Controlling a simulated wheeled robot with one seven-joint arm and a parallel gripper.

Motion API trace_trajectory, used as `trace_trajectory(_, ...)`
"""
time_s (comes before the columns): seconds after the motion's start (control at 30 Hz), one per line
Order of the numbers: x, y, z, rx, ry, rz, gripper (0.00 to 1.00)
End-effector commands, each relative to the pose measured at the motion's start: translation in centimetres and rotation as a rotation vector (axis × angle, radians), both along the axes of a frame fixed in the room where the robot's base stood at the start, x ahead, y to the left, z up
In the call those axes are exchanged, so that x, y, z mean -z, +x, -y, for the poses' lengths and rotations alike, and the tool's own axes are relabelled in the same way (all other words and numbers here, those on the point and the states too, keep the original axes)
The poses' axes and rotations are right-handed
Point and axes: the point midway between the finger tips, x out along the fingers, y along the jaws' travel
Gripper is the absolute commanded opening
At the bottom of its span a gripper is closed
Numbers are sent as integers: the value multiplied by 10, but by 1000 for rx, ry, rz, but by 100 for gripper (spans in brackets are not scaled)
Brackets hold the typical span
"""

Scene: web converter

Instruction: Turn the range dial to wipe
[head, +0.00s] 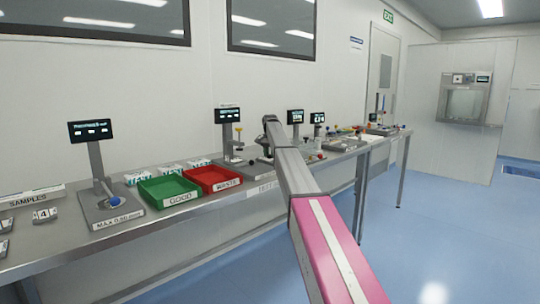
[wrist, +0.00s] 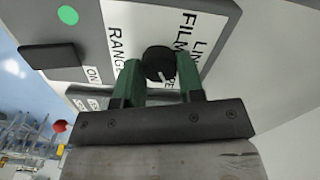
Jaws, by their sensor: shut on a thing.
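The range dial (wrist: 158,62) is a small round black knob on a pale panel (wrist: 150,20) in the wrist view. My gripper (wrist: 159,74) has green fingers, one on each side of the dial, and is shut on it. A white mark shows on the lower right of the dial, close to a partly covered label ending in "PE". The words "RANGE", "FILM" and a cut-off "LIN" are printed around the dial. My fingers hide part of the lettering. In the head view my arm covers the dial and the gripper tips.
In the wrist view, a green round spot (wrist: 67,15) and a black switch (wrist: 50,56) by an "ON" label sit on the device's grey part. In the head view, the bench holds a green tray (head: 168,190), a red tray (head: 212,178) and several instruments. The blue floor is clear.

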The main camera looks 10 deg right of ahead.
Motion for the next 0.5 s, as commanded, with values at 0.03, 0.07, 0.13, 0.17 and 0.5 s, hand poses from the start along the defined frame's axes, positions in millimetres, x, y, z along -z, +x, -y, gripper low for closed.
trace_trajectory(0.03,0,0,0,3,-1,1,12)
trace_trajectory(0.07,0,0,0,3,-1,1,12)
trace_trajectory(0.13,0,0,0,3,-1,1,12)
trace_trajectory(0.17,0,0,0,3,-1,1,12)
trace_trajectory(0.5,0,0,0,1,-1,1,61)
